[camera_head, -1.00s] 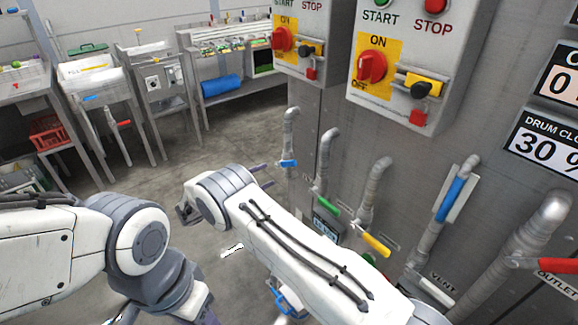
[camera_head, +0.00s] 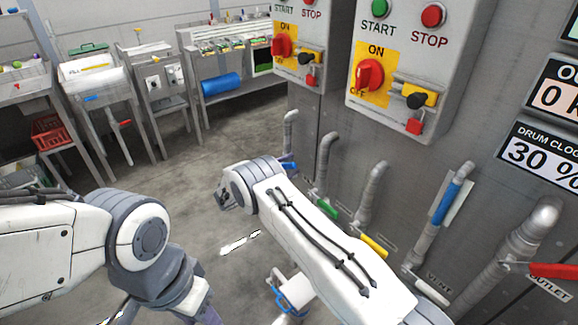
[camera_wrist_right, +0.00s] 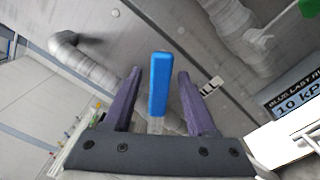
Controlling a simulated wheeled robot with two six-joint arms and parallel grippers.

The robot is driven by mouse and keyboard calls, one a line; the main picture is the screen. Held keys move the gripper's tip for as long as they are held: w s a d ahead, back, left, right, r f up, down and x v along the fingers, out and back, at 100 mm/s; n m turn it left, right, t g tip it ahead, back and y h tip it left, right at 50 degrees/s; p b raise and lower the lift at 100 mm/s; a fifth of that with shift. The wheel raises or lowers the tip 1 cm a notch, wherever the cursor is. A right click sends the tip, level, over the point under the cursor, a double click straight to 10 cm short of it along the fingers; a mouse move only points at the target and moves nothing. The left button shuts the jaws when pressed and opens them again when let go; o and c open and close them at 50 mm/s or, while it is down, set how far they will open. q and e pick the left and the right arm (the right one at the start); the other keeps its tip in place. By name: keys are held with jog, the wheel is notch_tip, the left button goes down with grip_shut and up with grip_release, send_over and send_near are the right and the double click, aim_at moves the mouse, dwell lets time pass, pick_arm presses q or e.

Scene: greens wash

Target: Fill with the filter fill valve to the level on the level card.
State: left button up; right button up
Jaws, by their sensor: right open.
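A blue valve lever (camera_head: 289,166) sits on the leftmost of several pipes on the grey machine wall in the head view. In the right wrist view the blue lever (camera_wrist_right: 160,85) stands upright between the two purple fingers of my right gripper (camera_wrist_right: 158,74). The fingers are open, with a gap on each side of the lever. In the head view my right wrist hides most of this gripper. My left gripper (camera_head: 207,316) is mostly cut off at the bottom edge, so its jaws cannot be judged.
Green (camera_head: 326,209), yellow (camera_head: 374,246) and red (camera_head: 552,271) levers sit on neighbouring pipes. A blue strip on a pale plate (camera_head: 447,202) is by the vent pipe. Control boxes (camera_head: 420,60) jut out above.

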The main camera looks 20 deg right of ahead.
grip_shut()
dwell(1.3)
